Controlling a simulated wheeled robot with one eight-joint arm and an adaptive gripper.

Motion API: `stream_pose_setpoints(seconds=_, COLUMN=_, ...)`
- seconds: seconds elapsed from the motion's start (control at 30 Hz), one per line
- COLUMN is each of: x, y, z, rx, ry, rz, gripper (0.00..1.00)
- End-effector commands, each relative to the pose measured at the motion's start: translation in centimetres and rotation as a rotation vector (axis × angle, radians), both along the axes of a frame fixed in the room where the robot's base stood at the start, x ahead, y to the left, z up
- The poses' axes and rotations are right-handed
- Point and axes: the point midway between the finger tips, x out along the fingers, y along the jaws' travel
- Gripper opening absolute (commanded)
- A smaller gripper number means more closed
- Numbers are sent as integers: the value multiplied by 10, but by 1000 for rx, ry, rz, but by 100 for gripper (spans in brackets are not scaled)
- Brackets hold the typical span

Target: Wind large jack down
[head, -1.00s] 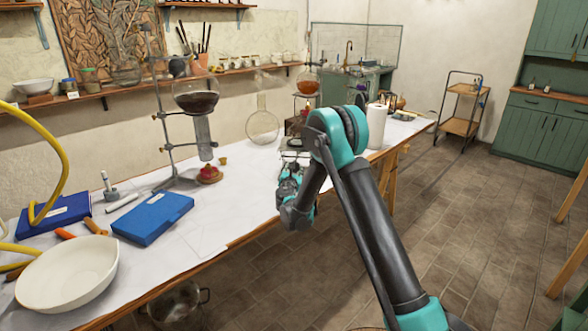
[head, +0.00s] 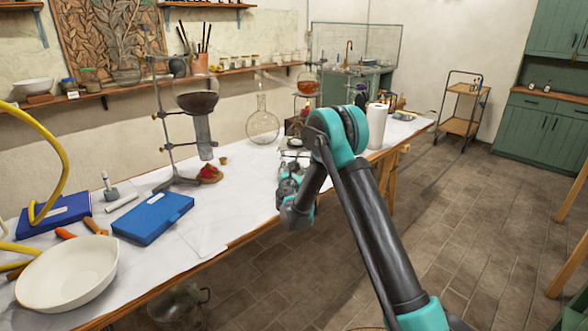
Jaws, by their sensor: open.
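My gripper (head: 290,182) is over the front part of the long white-topped bench, in the middle of the head view. It is small and partly covered by my own arm. It is open, and nothing shows held in it. I cannot make out the large jack with certainty. A dark boxy shape (head: 295,127) stands beyond my gripper, below a round flask of orange liquid (head: 307,83), and a low dark-and-pale item (head: 294,143) lies in front of it. Whether either is the jack, and its height, cannot be told.
The bench (head: 205,232) carries a clamp stand (head: 163,110) with dark glassware, a clear round flask (head: 263,127), a blue box (head: 153,218), a white bowl (head: 68,275) and a paper roll (head: 377,127). Open floor (head: 470,220) lies right of the bench.

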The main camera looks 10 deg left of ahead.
Motion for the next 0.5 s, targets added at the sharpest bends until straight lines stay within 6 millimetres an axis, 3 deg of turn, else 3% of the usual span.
stream_pose_setpoints(seconds=0.23, x=-15, y=0, z=0, rx=0, ry=0, rz=1, gripper=66)
stream_pose_setpoints(seconds=0.5, x=-70, y=1, z=0, rx=0, ry=0, rz=2, gripper=66)
